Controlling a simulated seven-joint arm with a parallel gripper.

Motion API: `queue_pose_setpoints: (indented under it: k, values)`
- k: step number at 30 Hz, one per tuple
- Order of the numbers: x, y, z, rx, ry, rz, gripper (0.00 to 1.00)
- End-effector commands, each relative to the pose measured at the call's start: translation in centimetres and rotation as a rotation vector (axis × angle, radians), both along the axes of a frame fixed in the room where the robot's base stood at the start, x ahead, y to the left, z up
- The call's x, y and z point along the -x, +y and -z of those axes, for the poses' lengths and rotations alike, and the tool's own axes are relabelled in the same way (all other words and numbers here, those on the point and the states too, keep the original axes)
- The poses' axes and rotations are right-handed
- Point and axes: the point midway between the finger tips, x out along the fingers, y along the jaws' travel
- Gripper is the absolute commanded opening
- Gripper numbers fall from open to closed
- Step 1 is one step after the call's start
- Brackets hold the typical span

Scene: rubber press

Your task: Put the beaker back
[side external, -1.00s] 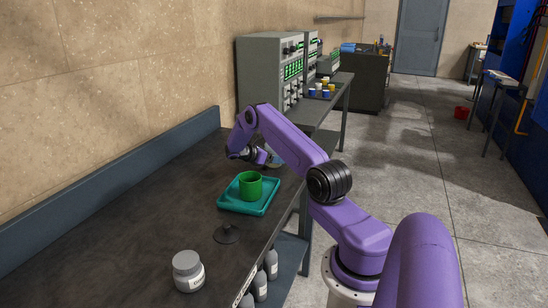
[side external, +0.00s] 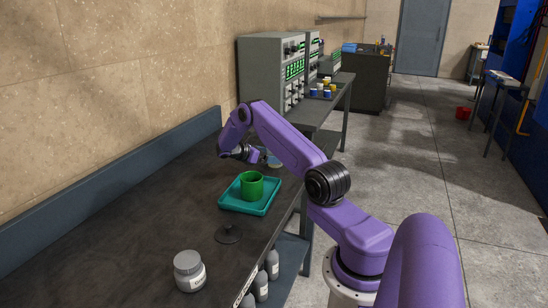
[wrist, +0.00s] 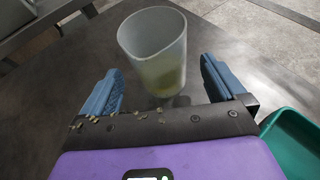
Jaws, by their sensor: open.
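The beaker (wrist: 156,48) is clear, with yellowish contents low inside. In the wrist view it stands upright on the dark bench, just beyond and between my two blue fingers. In the side view the beaker (side external: 274,161) shows small and partly hidden behind my arm, near the bench's right edge. My gripper (wrist: 162,88) is open and empty, with a gap to the beaker on both sides. In the side view my gripper (side external: 257,157) is low over the bench, just left of the beaker.
A black disc-shaped piece (side external: 229,235) and a lidded white jar (side external: 189,272) stand nearer. The bench's left part is clear.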

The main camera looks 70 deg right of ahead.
Motion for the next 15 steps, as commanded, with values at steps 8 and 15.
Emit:
queue_pose_setpoints:
  k: [8, 15]
  values:
    - [-2.7, 4.2, -2.0, 0.000, -0.001, -0.002, 0.97]
    - [-3.7, 6.0, -2.9, -0.001, -0.001, -0.001, 0.97]
